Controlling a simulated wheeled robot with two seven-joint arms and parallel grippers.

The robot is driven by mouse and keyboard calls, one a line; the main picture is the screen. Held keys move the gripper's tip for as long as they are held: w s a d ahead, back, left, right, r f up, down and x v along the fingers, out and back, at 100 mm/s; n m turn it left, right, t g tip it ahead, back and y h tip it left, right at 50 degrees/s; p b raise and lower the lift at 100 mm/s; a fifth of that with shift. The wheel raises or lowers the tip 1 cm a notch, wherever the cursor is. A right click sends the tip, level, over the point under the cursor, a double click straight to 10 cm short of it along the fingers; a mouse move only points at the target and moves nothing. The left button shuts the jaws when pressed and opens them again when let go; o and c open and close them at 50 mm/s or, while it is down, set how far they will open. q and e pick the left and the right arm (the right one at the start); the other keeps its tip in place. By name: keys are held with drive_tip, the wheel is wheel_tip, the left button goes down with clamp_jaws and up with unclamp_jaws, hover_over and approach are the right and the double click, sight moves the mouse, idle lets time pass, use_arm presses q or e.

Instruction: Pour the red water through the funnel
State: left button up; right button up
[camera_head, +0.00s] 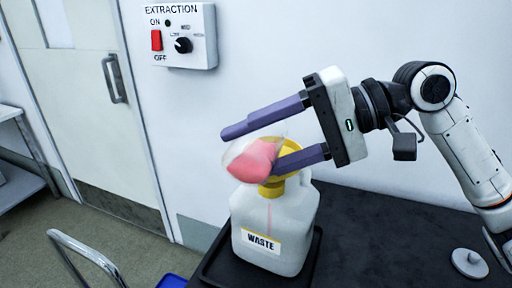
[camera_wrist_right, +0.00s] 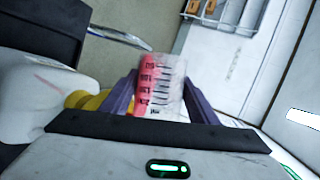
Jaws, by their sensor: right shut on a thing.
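My right gripper (camera_head: 252,148) is shut on a clear beaker (camera_head: 240,151) holding red water (camera_head: 254,161). The beaker is tilted steeply over the yellow funnel (camera_head: 298,183). Its printed scale shows between the purple fingers in the right wrist view (camera_wrist_right: 160,85). The funnel sits in the neck of a translucent white jug (camera_head: 258,217) labelled WASTE, which stands upright. A thin reddish line shows in the jug below the funnel, and also in the right wrist view. The lower finger and the beaker hide part of the funnel. My left gripper is in neither view.
The jug stands in a black tray (camera_head: 313,255) on a dark table (camera_head: 375,240). A grey round lid-like piece (camera_head: 469,262) lies at the table's right. An extraction switch box (camera_head: 192,50) is on the wall behind. The table between jug and lid is clear.

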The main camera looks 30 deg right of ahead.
drive_tip(key=shift+w+d+f+m+y, duration=0.1)
drive_tip(key=shift+w+d+m+y, duration=0.05)
drive_tip(key=shift+m+y, duration=0.2)
drive_tip(key=shift+w+d+f+m+g+y, duration=0.2)
drive_tip(key=shift+f+m+g+y, duration=0.05)
drive_tip(key=shift+f+m+g, duration=0.1)
drive_tip(key=shift+r, duration=0.1)
drive_tip(key=shift+w+d+r+m+p, duration=0.1)
drive_tip(key=shift+d+r+m+p, duration=0.1)
drive_tip(key=shift+m+p, duration=0.3)
idle(0.4)
